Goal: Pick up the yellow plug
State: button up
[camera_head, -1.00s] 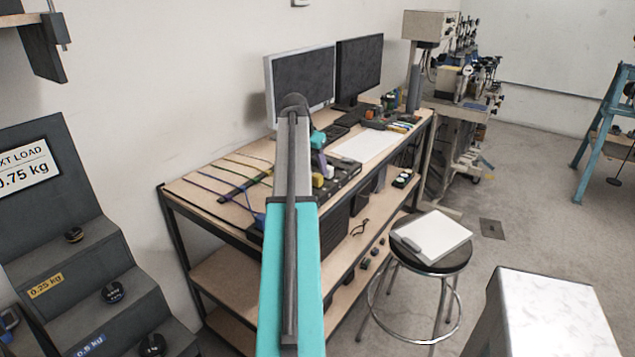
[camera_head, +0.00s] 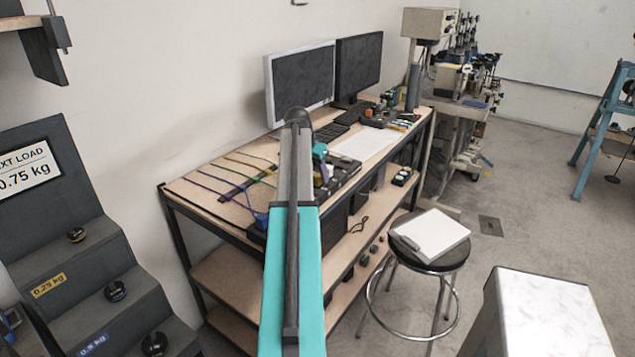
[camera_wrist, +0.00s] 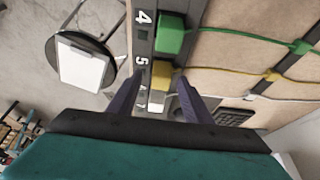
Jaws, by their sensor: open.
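The yellow plug (camera_wrist: 161,78) sits at the row marked 5 on a dark strip in the wrist view, with a yellow cable running off to the right. My gripper (camera_wrist: 159,81) is open, with its purple fingers on either side of the yellow plug. I cannot tell whether they touch it. A green plug (camera_wrist: 170,36) sits at the row marked 4, just beyond. A white plug (camera_wrist: 157,100) lies nearer, between the fingers and partly hidden by my gripper. In the head view my arm hides much of this area.
The workbench (camera_head: 205,194) carries several coloured cables, two monitors (camera_head: 300,85) and a white sheet (camera_head: 362,145). A stool (camera_head: 425,262) with a clipboard (camera_head: 430,234) stands in front. A stepped weight rack (camera_head: 75,262) is at the left.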

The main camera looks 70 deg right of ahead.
aim_at(316, 175)
jog(key=c, duration=1.1)
jog(key=shift+r, duration=0.1)
grip_shut()
jog(key=shift+r+b, duration=0.75)
jog(key=shift+r, duration=0.9)
jog(key=s+a+b, duration=0.1)
jog(key=s+a, duration=0.2)
jog(key=a, duration=0.4)
jog(key=s+a+r+b, duration=0.1)
jog(key=s+a+b, duration=0.1)
jog(key=s+a, duration=0.2)
jog(key=shift+a+r, duration=0.25)
jog(key=shift+a, duration=1.45)
jog(key=shift+w, duration=0.1)
